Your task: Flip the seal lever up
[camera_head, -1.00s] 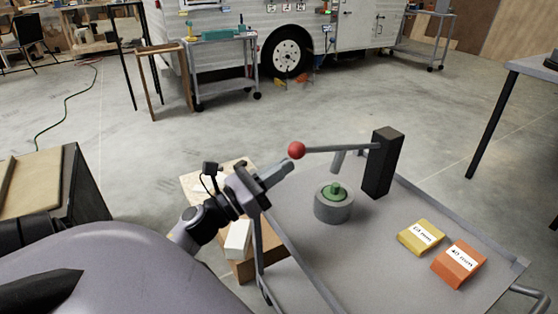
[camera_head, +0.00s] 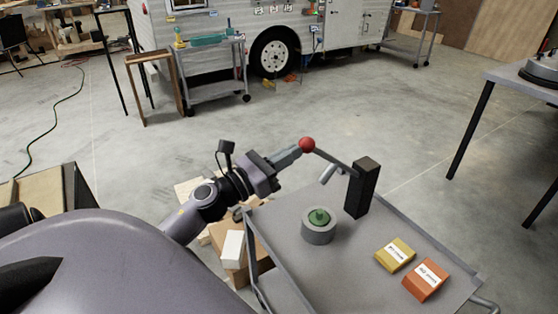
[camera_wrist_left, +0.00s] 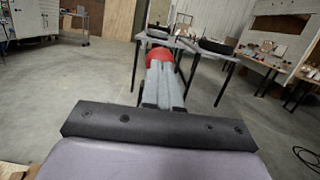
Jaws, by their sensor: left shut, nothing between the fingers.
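The seal lever is a thin dark rod (camera_head: 332,159) with a red ball knob (camera_head: 307,144) at its free end. It pivots on a black post (camera_head: 362,188) on the grey cart, and now slants upward to the left from the post. My left gripper (camera_head: 297,152) is shut with nothing between its fingers. Its tips are at the red knob, which also shows just beyond the fingertips in the left wrist view (camera_wrist_left: 159,55). A grey cylinder (camera_head: 319,232) with a green knobbed part (camera_head: 318,217) stands on the cart below the lever. My right gripper is not in view.
A yellow block (camera_head: 395,254) and an orange block (camera_head: 426,280) lie on the cart top (camera_head: 350,258). Cardboard boxes (camera_head: 228,247) sit beside the cart at left. A table (camera_head: 520,80) stands at the right; open floor lies behind the cart.

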